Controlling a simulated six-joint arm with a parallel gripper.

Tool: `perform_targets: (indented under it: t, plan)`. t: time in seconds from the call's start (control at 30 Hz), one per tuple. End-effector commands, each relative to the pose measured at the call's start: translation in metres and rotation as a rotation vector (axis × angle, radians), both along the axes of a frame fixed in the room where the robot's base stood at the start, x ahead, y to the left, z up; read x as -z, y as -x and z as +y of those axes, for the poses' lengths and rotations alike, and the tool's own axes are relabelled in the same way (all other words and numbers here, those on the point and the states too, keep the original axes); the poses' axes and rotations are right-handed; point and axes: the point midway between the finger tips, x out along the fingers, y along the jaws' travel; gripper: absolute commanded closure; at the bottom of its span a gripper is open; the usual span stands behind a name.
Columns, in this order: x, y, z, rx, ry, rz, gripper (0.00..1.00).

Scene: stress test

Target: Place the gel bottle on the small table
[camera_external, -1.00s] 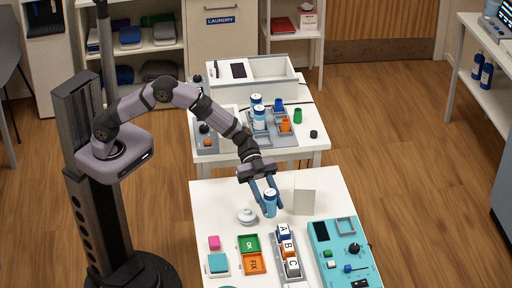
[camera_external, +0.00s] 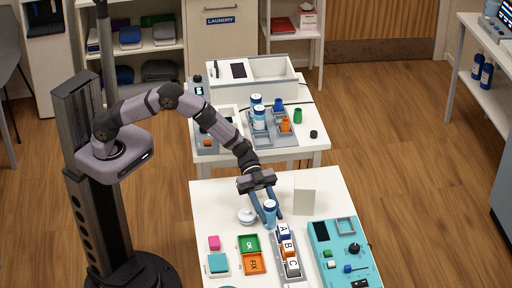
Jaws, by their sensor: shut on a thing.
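My gripper (camera_external: 267,218) is shut on a small blue bottle with a pale cap, likely the gel bottle (camera_external: 270,210). It holds the bottle upright over the front white table (camera_external: 215,196), just behind the tray of lettered blocks. Whether the bottle's base touches the table or tray is hard to tell. Two similar blue-and-white bottles (camera_external: 259,117) stand in a grey tray on the white table behind (camera_external: 312,143). Which table is the small one is not clear from the picture.
A white round object (camera_external: 246,216) stands left of the bottle, and a pale upright card (camera_external: 304,192) stands to its right. The lettered blocks (camera_external: 287,247), green and orange trays (camera_external: 251,244) and a teal panel (camera_external: 338,262) fill the front. The table's back-left is clear.

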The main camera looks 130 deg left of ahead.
Motion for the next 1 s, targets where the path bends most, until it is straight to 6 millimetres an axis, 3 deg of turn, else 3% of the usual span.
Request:
perform_targets:
  t: [0.07,0.1,0.17,0.2,0.57,0.77,0.83,1.0]
  plan:
    - [0.002,0.000,0.000,0.000,0.001,-0.001,0.91]
    - [0.003,0.000,0.000,0.000,0.000,0.000,0.64]
    - [0.002,0.000,0.000,0.000,0.000,0.000,0.50]
    - [0.002,0.000,0.000,0.000,0.000,0.000,0.48]
    - [-0.001,0.000,0.000,0.000,-0.001,0.000,0.48]
    - [-0.007,0.016,0.011,-0.003,0.000,-0.001,0.48]
    - [-0.012,0.024,0.016,-0.003,0.000,-0.001,0.48]
    - [-0.042,0.024,0.015,0.001,-0.004,-0.003,0.48]
